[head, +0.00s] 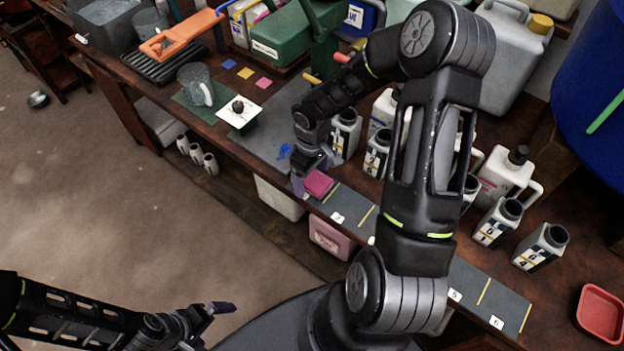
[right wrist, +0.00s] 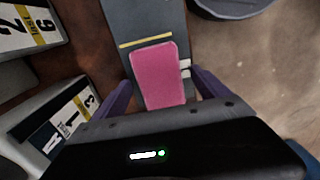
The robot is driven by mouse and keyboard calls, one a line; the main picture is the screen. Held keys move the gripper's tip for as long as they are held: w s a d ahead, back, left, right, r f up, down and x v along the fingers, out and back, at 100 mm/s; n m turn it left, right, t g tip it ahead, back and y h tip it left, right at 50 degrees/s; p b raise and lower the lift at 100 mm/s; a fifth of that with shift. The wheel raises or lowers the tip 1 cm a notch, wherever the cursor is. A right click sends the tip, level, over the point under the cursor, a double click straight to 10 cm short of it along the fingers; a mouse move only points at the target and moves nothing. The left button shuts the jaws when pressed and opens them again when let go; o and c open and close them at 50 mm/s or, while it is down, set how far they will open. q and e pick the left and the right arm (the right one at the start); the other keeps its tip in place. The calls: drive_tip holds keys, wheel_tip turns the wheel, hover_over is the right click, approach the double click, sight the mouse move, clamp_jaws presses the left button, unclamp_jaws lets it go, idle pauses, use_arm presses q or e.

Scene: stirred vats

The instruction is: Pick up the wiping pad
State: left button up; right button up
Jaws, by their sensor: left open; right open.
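The pink wiping pad (head: 318,184) lies flat on the grey strip along the bench's front edge, in the head view. In the right wrist view the pad (right wrist: 158,76) lies between the two purple fingers of my right gripper (right wrist: 162,92), which is open. In the head view my right gripper (head: 304,180) is right beside the pad, partly hidden by its own wrist. I cannot tell whether the fingers touch the pad. My left gripper (head: 216,310) is open and empty at the lower left, over the floor, away from the bench.
Several labelled bottles (head: 376,156) stand behind the strip, close to my right arm. A white card with a dark knob (head: 238,112) and a clear jug (head: 196,84) stand to the left. A red tray (head: 600,312) sits at the far right.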

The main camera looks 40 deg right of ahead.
sight(312, 178)
drive_tip(key=shift+c, duration=0.5)
drive_tip(key=c, duration=1.5)
wheel_tip(312, 178, up, 10)
idle(0.5)
drive_tip(key=w+a+r+m, duration=0.1)
drive_tip(key=w+a+r, duration=0.1)
drive_tip(key=w+a, duration=0.1)
drive_tip(key=w+a+r+m, duration=0.1)
drive_tip(key=w+a+r, duration=0.1)
drive_tip(key=w+a, duration=0.2)
drive_tip(key=w+a+r+m, duration=0.1)
drive_tip(key=w+a+r, duration=0.2)
drive_tip(key=a, duration=0.3)
drive_tip(key=shift+w, duration=0.15)
